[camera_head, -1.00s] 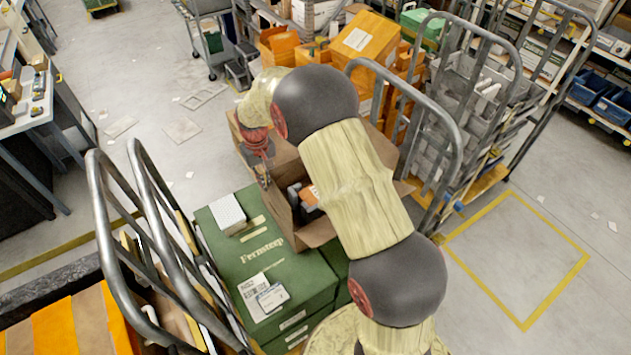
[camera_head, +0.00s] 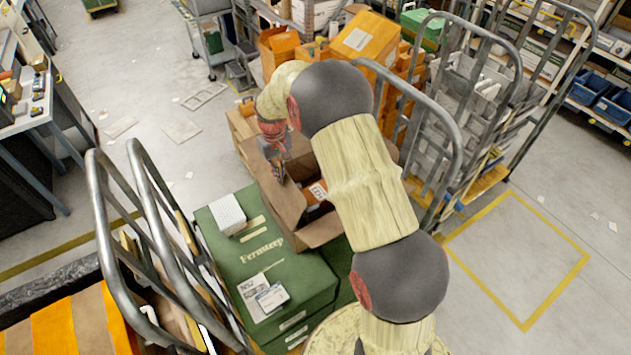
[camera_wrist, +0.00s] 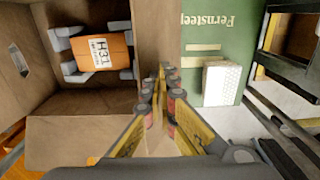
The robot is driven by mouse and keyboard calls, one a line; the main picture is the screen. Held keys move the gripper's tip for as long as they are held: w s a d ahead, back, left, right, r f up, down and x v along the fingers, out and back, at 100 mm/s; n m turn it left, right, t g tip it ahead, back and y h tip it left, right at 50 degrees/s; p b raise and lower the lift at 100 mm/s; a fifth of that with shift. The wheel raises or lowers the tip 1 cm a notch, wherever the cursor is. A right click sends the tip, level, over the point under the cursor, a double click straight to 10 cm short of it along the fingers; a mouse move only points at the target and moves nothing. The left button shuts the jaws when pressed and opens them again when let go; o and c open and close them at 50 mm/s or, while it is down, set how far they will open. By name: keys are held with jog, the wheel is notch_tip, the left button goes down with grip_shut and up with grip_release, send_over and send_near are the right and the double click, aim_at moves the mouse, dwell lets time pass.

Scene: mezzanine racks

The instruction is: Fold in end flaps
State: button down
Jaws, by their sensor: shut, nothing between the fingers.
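An open cardboard box (camera_head: 300,238) stands beside the green case in the head view, partly hidden by my arm. Inside is an orange pack with a white label (camera_wrist: 102,50), held by grey corner pieces (camera_wrist: 62,40). A brown flap (camera_head: 277,198) is along the box's left side in the head view; it shows as an upright strip (camera_wrist: 158,25) in the wrist view. Another flap (camera_wrist: 75,140) spreads at the lower left there. My gripper (camera_head: 279,172) is shut and empty, its fingertips (camera_wrist: 163,80) at the left-side flap; contact is unclear.
The green case (camera_head: 265,255) carries a white perforated block (camera_head: 228,214) and labels. Metal cage rails stand at the left (camera_head: 130,240) and right (camera_head: 450,130). Orange boxes (camera_head: 365,42) are behind. Open floor lies right, with a yellow outline (camera_head: 520,325).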

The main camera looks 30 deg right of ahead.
jog(key=shift+d, duration=1.6)
notch_tip(320, 180, up, 7)
jog(key=p, duration=0.3)
